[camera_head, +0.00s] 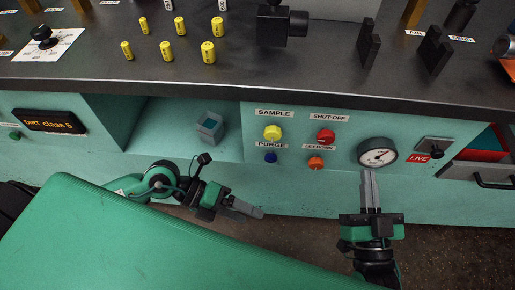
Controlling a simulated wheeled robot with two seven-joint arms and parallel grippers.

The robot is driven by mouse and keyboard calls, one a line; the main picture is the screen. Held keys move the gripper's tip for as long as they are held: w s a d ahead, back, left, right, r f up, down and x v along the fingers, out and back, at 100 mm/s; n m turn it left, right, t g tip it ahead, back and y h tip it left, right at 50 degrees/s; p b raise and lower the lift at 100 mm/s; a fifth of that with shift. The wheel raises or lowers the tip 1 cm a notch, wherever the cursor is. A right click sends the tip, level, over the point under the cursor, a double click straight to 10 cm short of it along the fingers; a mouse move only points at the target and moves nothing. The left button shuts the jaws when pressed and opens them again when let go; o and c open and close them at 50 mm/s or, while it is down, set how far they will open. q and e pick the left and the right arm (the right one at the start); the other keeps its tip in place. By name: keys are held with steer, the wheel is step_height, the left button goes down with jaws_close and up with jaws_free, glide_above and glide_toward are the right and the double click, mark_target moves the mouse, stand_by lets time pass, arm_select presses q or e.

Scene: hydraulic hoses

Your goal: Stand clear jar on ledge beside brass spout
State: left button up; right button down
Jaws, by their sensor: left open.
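I cannot make out a brass spout for certain.
The recess floor (165,145) around the container is bare. Right of it are the yellow knob (272,132), red knob (325,136), blue knob (270,157), orange knob (316,163) and gauge (377,153). Several yellow cylinders (208,52) stand on the dark countertop (300,75).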

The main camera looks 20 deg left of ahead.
arm_select(q)
steer(key=w+d+r+n+t+h, duration=0.1)
steer(key=d+r+n+t+h, duration=0.25)
steer(key=r, duration=0.25)
steer(key=w+d+r+n+t+h, duration=0.1)
steer(key=d+r+n+t+h, duration=0.1)
steer(key=r+n+t+h, duration=0.25)
steer(key=w+a+n+t+y, duration=0.2)
steer(key=n+t+y, duration=0.4)
steer(key=n, duration=0.6)
steer(key=w+a+r+n+t+y, duration=0.1)
steer(key=w+n+t+y, duration=0.4)
steer(key=n, duration=0.8)
steer(key=shift+w+a+r+n+t+y, duration=0.25)
steer(key=shift+a+t+y, duration=0.55)
steer(key=shift+y, duration=0.5)
steer(key=shift+a+f, duration=0.1)
steer(key=shift+f, duration=0.05)
